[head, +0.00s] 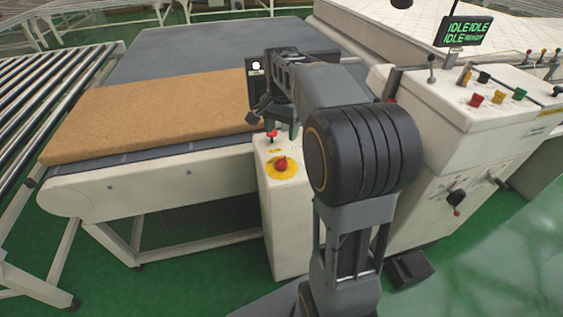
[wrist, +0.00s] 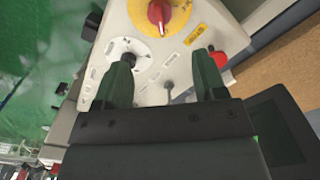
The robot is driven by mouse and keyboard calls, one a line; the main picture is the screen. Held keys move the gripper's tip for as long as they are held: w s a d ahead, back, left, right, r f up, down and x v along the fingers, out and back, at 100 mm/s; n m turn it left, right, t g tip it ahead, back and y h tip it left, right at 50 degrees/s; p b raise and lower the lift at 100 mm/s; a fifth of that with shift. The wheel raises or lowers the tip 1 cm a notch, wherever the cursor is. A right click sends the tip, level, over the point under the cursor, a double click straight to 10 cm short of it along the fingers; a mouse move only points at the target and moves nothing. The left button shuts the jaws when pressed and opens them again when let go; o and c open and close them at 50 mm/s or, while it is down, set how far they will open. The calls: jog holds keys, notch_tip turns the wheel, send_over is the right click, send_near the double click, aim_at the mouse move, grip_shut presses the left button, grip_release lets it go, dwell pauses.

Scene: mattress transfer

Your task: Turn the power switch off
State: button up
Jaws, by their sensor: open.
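A white control post (head: 285,215) stands by the conveyor's front side. Its panel carries a red rotary knob on a yellow round plate (head: 281,165); the red knob (wrist: 158,13) is at the top of the wrist view. The wrist view also shows a black knob on a white dial (wrist: 128,46), a small grey lever (wrist: 168,86) and a red button (wrist: 219,60). Their labels are too small to read, so I cannot tell which is marked power. My gripper (wrist: 165,55) is open and empty above the panel, its dark green fingers pointing toward the red knob. My arm partly hides the panel in the head view (head: 282,130).
A brown mattress (head: 150,115) lies on the conveyor (head: 150,190) at left. A white machine console (head: 465,110) with several knobs and levers stands at right, with a display (head: 465,33) reading IDLE. Roller tracks (head: 45,90) are at far left. Green floor is free in front.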

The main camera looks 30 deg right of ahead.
aim_at(282, 159)
notch_tip(282, 159, down, 12)
jog(key=shift+r, duration=0.1)
dwell(0.4)
jog(key=c, duration=0.9)
